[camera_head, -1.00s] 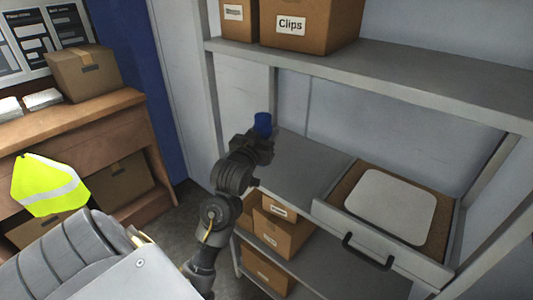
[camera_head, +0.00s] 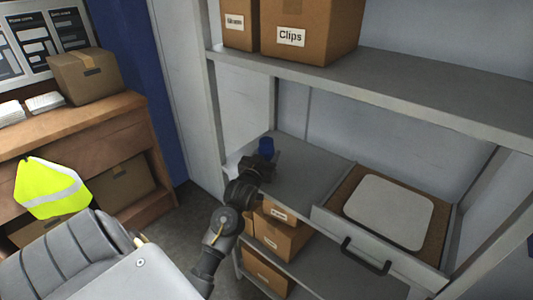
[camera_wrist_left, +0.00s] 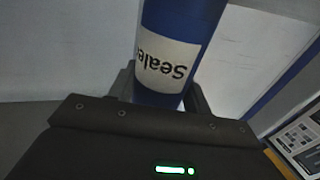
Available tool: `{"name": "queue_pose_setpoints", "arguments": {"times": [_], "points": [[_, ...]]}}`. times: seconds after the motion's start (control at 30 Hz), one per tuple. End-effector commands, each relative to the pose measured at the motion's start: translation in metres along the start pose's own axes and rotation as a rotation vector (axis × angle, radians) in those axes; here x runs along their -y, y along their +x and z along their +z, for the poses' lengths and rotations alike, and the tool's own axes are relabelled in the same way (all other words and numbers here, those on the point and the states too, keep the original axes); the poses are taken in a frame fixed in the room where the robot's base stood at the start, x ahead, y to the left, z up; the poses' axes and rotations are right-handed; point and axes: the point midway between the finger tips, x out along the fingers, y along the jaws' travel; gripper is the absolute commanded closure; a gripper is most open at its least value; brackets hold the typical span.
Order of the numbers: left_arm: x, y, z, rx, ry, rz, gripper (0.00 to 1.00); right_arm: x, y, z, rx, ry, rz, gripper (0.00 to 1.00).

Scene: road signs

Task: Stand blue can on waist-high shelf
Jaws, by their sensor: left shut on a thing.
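The blue can (camera_head: 266,147) is upright at the left end of the waist-high shelf (camera_head: 302,178). My left gripper (camera_head: 264,160) is shut on it. In the left wrist view the blue can (camera_wrist_left: 178,45) sits between the fingers of my left gripper (camera_wrist_left: 160,88), with a white label that shows upside down. The gripper hides the can's lower part in the head view, so I cannot tell whether its base touches the shelf. My right gripper is not in view.
An open drawer (camera_head: 352,240) with a light grey pad (camera_head: 390,210) takes up the shelf's right side. Cardboard boxes (camera_head: 280,238) stand below. A box labelled Clips (camera_head: 312,25) stands on the upper shelf (camera_head: 400,85). A grey post (camera_head: 212,110) rises at the left.

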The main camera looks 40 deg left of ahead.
Motion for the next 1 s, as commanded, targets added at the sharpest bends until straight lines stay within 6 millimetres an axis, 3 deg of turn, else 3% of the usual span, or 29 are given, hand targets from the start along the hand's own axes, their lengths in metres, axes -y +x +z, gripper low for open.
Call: {"name": "queue_pose_setpoints", "arguments": {"times": [0.27, 0.3, 0.43, 0.77, 1.0], "points": [[0.0, 0.0, 0.002, -0.002, 0.0, 0.0, 0.87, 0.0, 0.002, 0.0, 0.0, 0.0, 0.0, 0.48], [0.0, 0.0, 0.003, 0.001, 0.0, 0.0, 0.47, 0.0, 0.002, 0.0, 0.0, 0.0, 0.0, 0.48], [0.0, 0.0, 0.003, 0.001, 0.0, 0.0, 0.3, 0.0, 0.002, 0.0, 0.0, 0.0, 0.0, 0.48], [0.0, 0.0, -0.001, 0.0, -0.001, 0.0, 0.29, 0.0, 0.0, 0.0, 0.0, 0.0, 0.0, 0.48], [0.0, -0.036, 0.004, 0.002, -0.001, 0.0, 0.29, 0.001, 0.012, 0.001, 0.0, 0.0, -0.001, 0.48]]}}
